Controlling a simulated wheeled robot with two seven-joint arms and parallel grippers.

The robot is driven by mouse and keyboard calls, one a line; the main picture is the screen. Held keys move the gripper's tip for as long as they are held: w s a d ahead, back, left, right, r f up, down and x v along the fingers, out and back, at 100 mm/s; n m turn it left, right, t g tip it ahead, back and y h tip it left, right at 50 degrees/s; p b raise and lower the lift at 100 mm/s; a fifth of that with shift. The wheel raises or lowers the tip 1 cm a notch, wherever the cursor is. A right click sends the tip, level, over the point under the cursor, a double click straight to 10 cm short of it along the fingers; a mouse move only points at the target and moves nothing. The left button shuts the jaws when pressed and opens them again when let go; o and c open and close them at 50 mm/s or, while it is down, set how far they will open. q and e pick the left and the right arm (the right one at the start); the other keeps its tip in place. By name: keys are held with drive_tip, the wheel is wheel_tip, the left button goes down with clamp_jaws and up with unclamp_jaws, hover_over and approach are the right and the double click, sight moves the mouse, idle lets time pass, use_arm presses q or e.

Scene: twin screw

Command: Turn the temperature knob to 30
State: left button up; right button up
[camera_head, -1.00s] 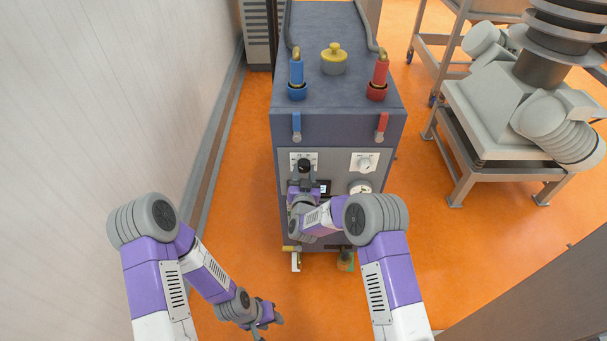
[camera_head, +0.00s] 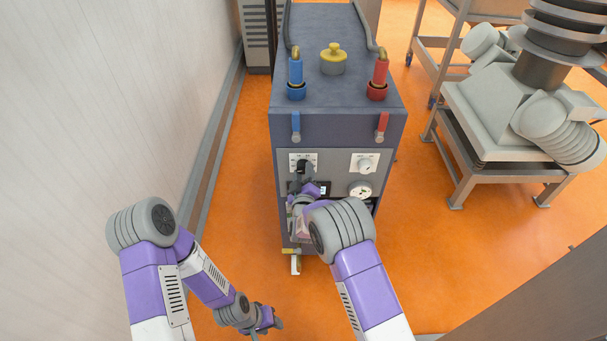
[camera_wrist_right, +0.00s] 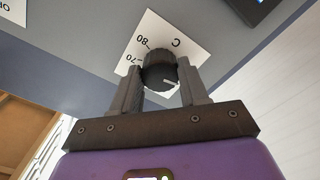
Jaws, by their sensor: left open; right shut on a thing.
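The temperature knob (camera_wrist_right: 160,73) is a black ribbed dial with a white pointer line, on a white scale plate (camera_wrist_right: 150,33) marked C, 80 and 70 in the right wrist view. The other scale marks are hidden or out of frame. My right gripper (camera_wrist_right: 162,85) is shut on the knob, one finger on each side. In the head view the right gripper (camera_head: 303,175) reaches the upper left of the machine's front panel, partly covering the knob. My left gripper (camera_head: 266,322) is open and empty, low over the floor at the left.
The dark blue machine (camera_head: 330,125) carries blue (camera_head: 296,75) and red (camera_head: 379,75) hose fittings on top.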

drive_tip(key=shift+n, duration=1.2)
drive_tip(key=shift+d+f, duration=0.1)
drive_tip(key=o, duration=1.1)
drive_tip(key=shift+c, duration=0.2)
drive_tip(key=s+p, duration=0.1)
drive_tip(key=s, duration=0.6)
drive_tip(key=shift+s+p, duration=0.3)
